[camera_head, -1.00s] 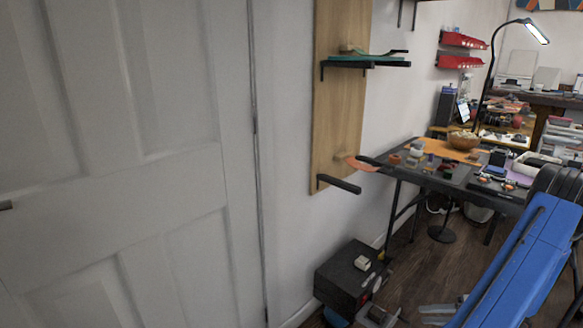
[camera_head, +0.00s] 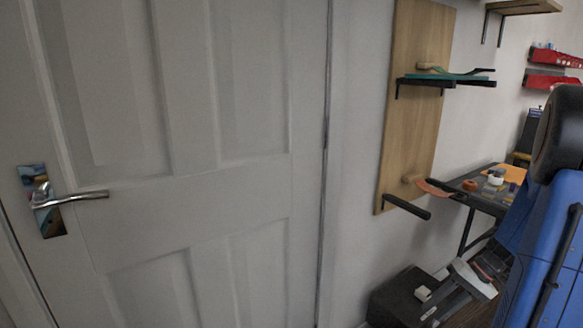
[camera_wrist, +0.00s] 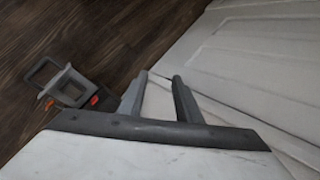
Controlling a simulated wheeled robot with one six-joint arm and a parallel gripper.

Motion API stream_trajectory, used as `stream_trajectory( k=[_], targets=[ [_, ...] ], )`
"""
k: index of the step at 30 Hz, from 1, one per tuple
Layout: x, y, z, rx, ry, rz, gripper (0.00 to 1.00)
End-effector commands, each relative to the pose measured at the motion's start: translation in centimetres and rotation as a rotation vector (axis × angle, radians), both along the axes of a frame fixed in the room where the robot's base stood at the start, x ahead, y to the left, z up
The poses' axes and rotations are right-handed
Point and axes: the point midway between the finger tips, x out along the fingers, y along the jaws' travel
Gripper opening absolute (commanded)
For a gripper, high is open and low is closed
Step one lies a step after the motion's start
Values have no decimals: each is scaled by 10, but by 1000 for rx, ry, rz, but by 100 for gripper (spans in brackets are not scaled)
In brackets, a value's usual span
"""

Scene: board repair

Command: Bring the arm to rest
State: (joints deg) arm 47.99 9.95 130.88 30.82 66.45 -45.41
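My blue arm (camera_head: 545,250) stands along the right edge of the head view and hides part of the workbench behind it. My gripper (camera_wrist: 160,76) shows in the wrist view with its two dark fingers apart and nothing between them. In the head view the grey gripper (camera_head: 440,304) hangs low, in front of the dark box on the floor. I cannot tell from here whether it touches the box. In the wrist view the fingers point over the dark wood floor (camera_wrist: 110,35) and toward the white panelled door (camera_wrist: 265,50).
A white door (camera_head: 200,130) with a metal handle (camera_head: 75,198) fills the left. A wooden wall panel (camera_head: 412,135) carries a dark shelf (camera_head: 440,83) and a black bar (camera_head: 407,207). A black box (camera_head: 390,302) is on the floor; a cluttered table (camera_head: 485,205) stands behind.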

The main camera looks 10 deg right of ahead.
Motion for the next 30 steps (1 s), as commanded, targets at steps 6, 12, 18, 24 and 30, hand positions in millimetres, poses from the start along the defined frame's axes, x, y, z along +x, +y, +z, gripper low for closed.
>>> stream_trajectory(
  k=[6, 12, 18, 24, 30],
  targets=[
    [-5, 50, 37, -128, 11, 81, 31],
    [-16, 90, 64, -245, 0, 138, 31],
    [-33, 126, 89, -358, -32, 182, 31],
    [-54, 156, 110, -464, -87, 215, 31],
    [-77, 181, 128, -557, -165, 236, 31]
  ],
)
